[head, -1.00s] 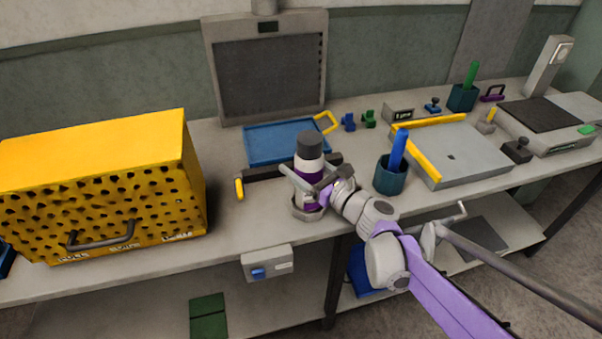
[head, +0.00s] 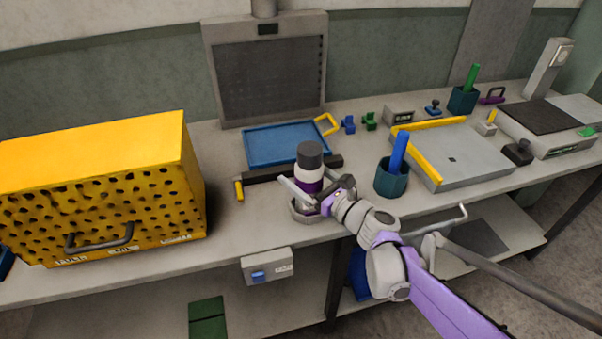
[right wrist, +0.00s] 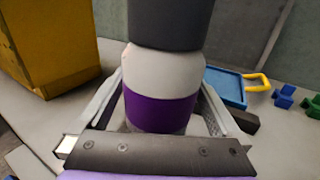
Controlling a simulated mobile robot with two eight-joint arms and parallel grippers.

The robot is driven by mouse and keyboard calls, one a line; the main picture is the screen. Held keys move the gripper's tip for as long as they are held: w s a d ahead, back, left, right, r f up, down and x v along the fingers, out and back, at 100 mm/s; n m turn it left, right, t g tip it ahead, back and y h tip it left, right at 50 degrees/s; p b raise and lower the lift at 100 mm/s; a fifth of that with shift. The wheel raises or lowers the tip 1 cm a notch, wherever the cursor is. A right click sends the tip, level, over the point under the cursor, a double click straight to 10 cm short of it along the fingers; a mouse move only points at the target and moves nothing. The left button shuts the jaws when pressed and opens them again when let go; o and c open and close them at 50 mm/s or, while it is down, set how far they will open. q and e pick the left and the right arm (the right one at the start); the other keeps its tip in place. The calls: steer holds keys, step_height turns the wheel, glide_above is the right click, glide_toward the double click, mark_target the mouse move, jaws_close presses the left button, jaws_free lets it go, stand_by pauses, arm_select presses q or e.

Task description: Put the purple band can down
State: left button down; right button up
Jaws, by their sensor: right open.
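The purple band can (head: 309,174) stands upright near the front of the bench, with a dark grey cap, a white body and a purple band. Its base is in or just behind a low grey ring-shaped holder (head: 300,214); the contact is partly hidden. My right gripper (head: 316,190) is open, with its fingers on either side of the can. In the right wrist view the can (right wrist: 162,75) stands between the two spread fingers (right wrist: 160,105), with its lower end hidden by the gripper body. My left gripper is not in view.
A yellow perforated box (head: 95,190) stands to the left. A blue tray (head: 285,145) and a dark bar (head: 262,172) lie behind the can. A teal cup (head: 391,180) with a blue stick is close to its right. Bare bench lies between box and can.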

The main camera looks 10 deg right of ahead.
steer(key=v, duration=1.2)
steer(key=s+a+f+n+g+h, duration=0.3)
steer(key=s+a+f+n+g, duration=0.75)
steer(key=n, duration=0.65)
steer(key=s+d+f+n+h, duration=0.5)
steer(key=s+d+n, duration=0.3)
steer(key=n, duration=0.5)
steer(key=shift+s+f+h+p, duration=0.35)
steer(key=shift+s+h, duration=0.05)
steer(key=shift+s, duration=0.25)
steer(key=shift+d+g, duration=0.15)
steer(key=shift+g, duration=0.1)
step_height(320, 180, up, 12)
steer(key=w+p, duration=0.1)
steer(key=p, duration=1)
steer(key=shift+w, duration=0.4)
